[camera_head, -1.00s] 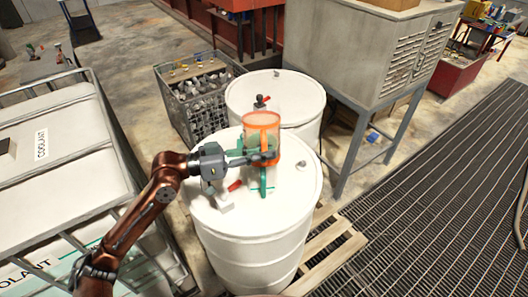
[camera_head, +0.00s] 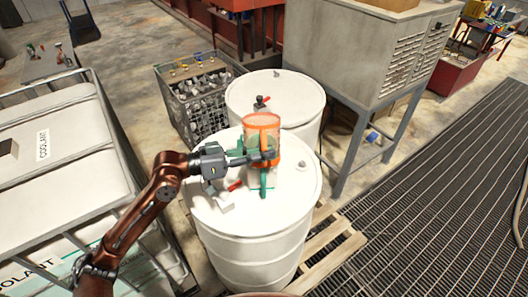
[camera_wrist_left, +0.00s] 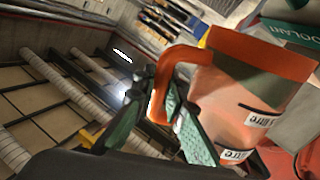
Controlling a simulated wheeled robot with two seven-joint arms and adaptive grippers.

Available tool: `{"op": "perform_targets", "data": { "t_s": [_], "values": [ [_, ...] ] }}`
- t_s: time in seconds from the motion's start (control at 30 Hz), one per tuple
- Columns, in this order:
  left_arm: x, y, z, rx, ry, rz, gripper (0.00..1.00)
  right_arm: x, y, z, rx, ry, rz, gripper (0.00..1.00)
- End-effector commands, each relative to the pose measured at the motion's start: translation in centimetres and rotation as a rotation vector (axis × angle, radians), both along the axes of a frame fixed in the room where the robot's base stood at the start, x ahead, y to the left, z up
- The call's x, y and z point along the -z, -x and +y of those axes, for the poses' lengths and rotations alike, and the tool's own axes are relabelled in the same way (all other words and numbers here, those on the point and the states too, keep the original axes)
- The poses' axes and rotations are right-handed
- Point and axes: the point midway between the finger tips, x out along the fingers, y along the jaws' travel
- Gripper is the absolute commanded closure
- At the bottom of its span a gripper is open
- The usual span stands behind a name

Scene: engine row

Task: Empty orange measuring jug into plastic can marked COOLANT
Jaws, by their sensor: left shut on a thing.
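The orange, see-through measuring jug (camera_head: 263,122) looks nearly upright above the white drum top. My left gripper (camera_head: 262,157) reaches it from the left. In the left wrist view the gripper (camera_wrist_left: 155,105) is shut on the handle of the jug (camera_wrist_left: 240,105), which carries "litre" labels. I cannot tell how much the jug holds. A pale shape with teal (camera_head: 262,180) shows below the jug, partly hidden; it may be the plastic can. A teal surface lettered COOLANT (camera_wrist_left: 292,36) shows behind the jug in the wrist view. My right gripper is not in view.
A big white caged tank (camera_head: 85,120) with COOLANT labels stands at the left. A second white drum (camera_head: 290,92) stands behind the near drum (camera_head: 260,220). A red-handled item (camera_head: 222,195) lies on the near drum. A wire crate (camera_head: 195,105) and grey cabinet (camera_head: 350,50) stand behind.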

Motion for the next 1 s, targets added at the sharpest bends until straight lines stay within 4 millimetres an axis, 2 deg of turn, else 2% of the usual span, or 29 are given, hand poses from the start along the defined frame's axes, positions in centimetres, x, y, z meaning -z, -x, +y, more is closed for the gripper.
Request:
{"op": "perform_targets", "data": {
  "t_s": [1.0],
  "values": [
    [-0.9, 0.1, 0.0, -0.001, 0.006, 0.038, 1.0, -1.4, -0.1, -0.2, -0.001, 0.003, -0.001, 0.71]
  ]
}}
